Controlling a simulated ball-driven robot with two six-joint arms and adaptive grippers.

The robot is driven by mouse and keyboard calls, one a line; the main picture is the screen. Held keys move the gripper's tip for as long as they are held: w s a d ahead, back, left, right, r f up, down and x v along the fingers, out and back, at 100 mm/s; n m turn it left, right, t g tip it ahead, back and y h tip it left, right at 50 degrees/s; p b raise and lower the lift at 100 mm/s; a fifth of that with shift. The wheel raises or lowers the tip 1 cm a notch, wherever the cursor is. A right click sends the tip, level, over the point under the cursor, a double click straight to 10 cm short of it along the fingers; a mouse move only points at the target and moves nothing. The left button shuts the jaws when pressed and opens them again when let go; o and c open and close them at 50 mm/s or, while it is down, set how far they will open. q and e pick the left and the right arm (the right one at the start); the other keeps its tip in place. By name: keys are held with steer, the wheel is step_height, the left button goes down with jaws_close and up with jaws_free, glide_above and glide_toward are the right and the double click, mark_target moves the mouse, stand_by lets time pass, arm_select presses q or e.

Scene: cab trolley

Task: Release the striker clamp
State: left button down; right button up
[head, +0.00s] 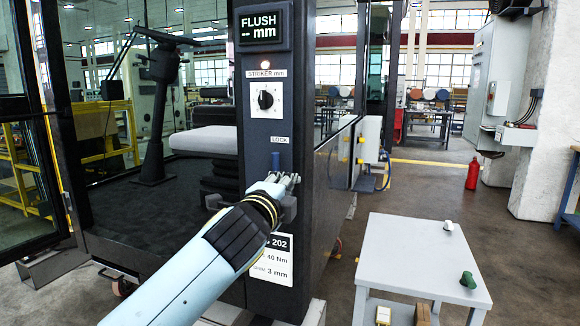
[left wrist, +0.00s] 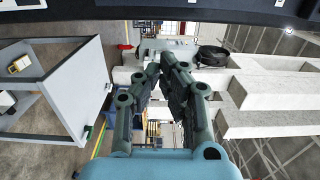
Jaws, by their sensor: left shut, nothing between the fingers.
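The dark post (head: 260,60) of the cab carries a dial labelled STRIKER mm, with a black knob (head: 265,99). My right gripper is not in view.
A FLUSH mm display (head: 262,27) tops the post. A light grey table (head: 415,260) stands at the right, with a white knob (head: 449,225) and a green knob (head: 467,280) on it. The cab's open glass door (head: 25,150) is at the left. A red extinguisher (head: 472,174) stands farther back.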

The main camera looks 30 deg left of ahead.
mark_target(277, 170)
arm_select(q)
steer(key=w+a, duration=0.2)
steer(key=w, duration=0.1)
steer(key=w+a, duration=0.2)
steer(key=w, duration=0.1)
steer(key=w+a+p, duration=0.1)
steer(key=w+a, duration=0.1)
steer(key=w, duration=0.1)
steer(key=shift+w+a+f, duration=0.1)
steer(key=shift+w+a, duration=0.2)
steer(key=shift+a, duration=0.1)
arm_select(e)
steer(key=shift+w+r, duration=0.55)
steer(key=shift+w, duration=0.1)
arm_select(q)
steer(key=shift+w, duration=0.1)
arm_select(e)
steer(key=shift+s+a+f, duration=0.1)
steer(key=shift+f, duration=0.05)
